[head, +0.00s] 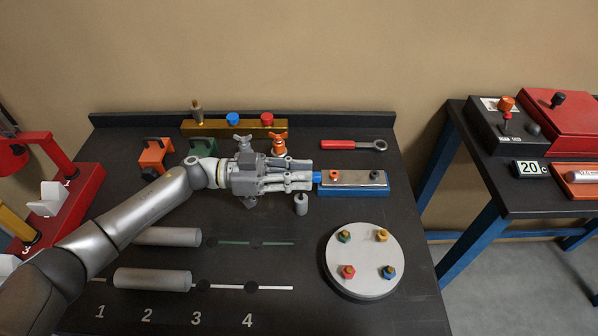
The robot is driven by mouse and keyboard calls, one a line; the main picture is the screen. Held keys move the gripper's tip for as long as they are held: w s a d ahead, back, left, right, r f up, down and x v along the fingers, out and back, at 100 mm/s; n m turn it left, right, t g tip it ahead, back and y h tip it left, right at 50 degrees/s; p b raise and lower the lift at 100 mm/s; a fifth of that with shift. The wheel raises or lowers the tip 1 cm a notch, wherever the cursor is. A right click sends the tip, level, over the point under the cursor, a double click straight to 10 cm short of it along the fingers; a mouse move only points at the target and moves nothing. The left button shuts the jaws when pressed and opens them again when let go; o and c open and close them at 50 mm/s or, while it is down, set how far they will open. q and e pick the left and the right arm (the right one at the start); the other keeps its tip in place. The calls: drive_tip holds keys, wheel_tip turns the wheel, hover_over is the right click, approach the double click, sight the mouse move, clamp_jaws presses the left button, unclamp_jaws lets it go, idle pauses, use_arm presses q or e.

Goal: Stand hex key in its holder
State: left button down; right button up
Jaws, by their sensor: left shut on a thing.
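My left gripper (313,181) reaches in from the left over the middle of the table. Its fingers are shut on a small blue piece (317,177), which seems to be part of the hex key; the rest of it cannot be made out. The piece is at the left end of a blue block with a grey top (352,189); I cannot tell whether they touch. A small upright grey cylinder (301,204) stands just below the fingers and may be the holder; I cannot tell for sure. My right gripper is not in view.
A round grey plate (364,259) with several coloured hex pieces lies at the lower right. A red-handled ring wrench (352,145) lies behind the block. A yellow rail (214,128) with knobs stands at the back. Grey cylinders (152,280) lie at the front left.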

use_arm(q)
drive_tip(key=shift+f, duration=0.2)
idle(0.3)
drive_tip(key=shift+f+b, duration=0.7)
drive_tip(key=shift+f, duration=0.25)
drive_tip(key=c, duration=1.3)
unclamp_jaws()
drive_tip(key=shift+a, duration=0.1)
